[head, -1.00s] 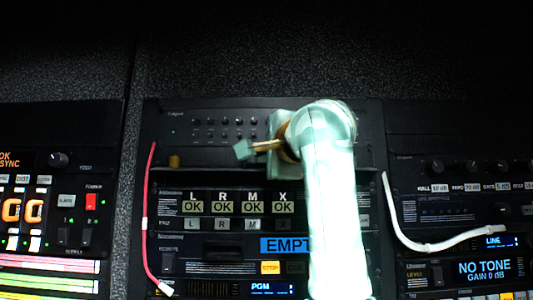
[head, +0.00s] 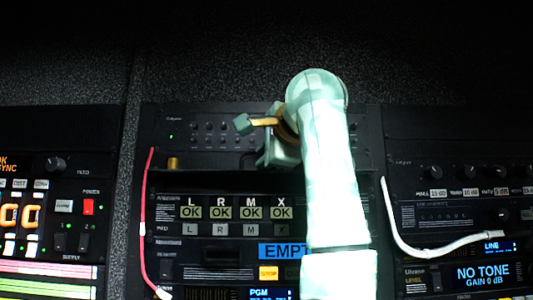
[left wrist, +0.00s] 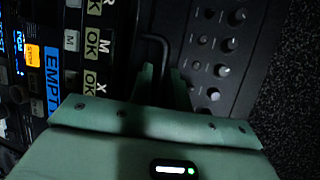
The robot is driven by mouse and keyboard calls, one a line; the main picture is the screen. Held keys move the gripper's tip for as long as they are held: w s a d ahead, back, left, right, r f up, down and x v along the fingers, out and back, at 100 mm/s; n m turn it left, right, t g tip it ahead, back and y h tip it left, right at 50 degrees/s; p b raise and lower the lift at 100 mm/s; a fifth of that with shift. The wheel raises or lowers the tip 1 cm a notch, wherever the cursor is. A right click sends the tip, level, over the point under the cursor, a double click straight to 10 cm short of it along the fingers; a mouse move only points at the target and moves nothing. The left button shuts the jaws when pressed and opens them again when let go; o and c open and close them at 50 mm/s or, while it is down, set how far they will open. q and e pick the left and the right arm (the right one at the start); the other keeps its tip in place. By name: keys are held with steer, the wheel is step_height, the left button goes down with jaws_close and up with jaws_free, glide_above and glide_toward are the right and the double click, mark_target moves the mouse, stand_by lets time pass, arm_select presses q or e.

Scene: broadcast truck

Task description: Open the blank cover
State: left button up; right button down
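The blank cover (head: 210,162) is a plain dark strip in the middle rack, below a panel of small knobs and above the row of OK displays. A brass-coloured knob (head: 173,163) sits at its left end. A dark bent handle (left wrist: 152,42) stands out in the left wrist view. My left gripper (left wrist: 163,82) has its pale green fingers on either side of the handle's bar, seemingly closed on it. In the head view my left gripper (head: 256,160) points left at the cover, and my arm hides the cover's right part. My right gripper is out of view.
The OK display unit (head: 237,212) lies just below the cover. A red cable (head: 145,220) hangs at the rack's left edge. A white cable (head: 410,243) curves over the right rack. Knobs (left wrist: 220,70) stand close beside the gripper.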

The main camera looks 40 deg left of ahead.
arm_select(q)
steer(key=b+v, duration=0.3)
steer(key=v, duration=1.3)
steer(key=shift+d, duration=0.2)
